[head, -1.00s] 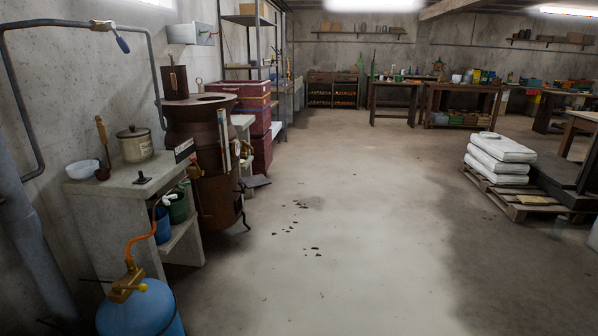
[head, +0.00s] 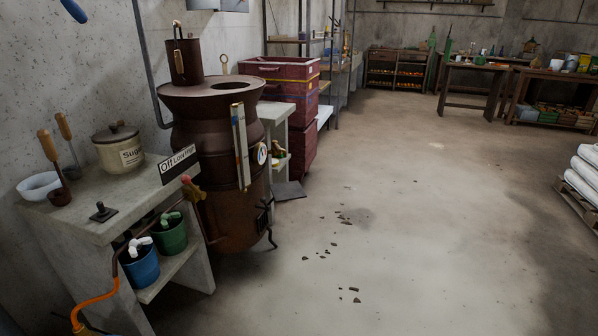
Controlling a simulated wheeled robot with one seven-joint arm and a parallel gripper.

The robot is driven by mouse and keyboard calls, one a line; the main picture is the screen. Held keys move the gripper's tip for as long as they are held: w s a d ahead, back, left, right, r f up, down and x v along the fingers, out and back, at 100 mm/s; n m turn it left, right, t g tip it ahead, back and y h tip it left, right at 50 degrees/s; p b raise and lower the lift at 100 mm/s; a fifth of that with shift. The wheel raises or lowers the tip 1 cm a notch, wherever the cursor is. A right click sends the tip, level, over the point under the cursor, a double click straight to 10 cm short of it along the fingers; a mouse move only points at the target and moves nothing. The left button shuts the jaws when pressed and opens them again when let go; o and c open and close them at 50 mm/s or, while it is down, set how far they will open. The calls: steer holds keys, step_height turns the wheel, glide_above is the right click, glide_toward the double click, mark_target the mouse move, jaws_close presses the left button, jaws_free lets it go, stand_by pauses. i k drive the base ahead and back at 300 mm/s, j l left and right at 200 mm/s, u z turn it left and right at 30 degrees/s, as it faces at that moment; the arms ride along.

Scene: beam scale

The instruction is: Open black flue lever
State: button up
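A rusty brown stove (head: 215,140) stands at the left centre against the concrete wall. I cannot tell for sure which part is the black flue lever. A small black handle on a flat base (head: 103,212) sits on the concrete counter left of the stove. A dark fitting (head: 262,215) shows low on the stove's front right side. A dark vertical pipe (head: 139,65) rises behind the stove along the wall. My gripper is not in view.
The concrete counter (head: 75,222) holds a white bowl, a sugar pot (head: 119,150) and an "Off Low High" sign (head: 178,165). An orange hose (head: 100,297) runs below. Red crates (head: 290,80) stand behind the stove. Dark debris (head: 340,220) lies on the otherwise clear floor.

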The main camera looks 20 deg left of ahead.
mark_target(263, 199)
steer(key=i+u, duration=0.1)
steer(key=i, duration=0.8)
steer(key=i+l, duration=0.2)
steer(key=i, duration=0.75)
steer(key=i+l+u, duration=0.1)
steer(key=i+u, duration=0.25)
steer(key=i+l+u, duration=0.35)
steer(key=i, duration=0.2)
steer(key=i+l+u, duration=0.25)
steer(key=i+u, duration=0.15)
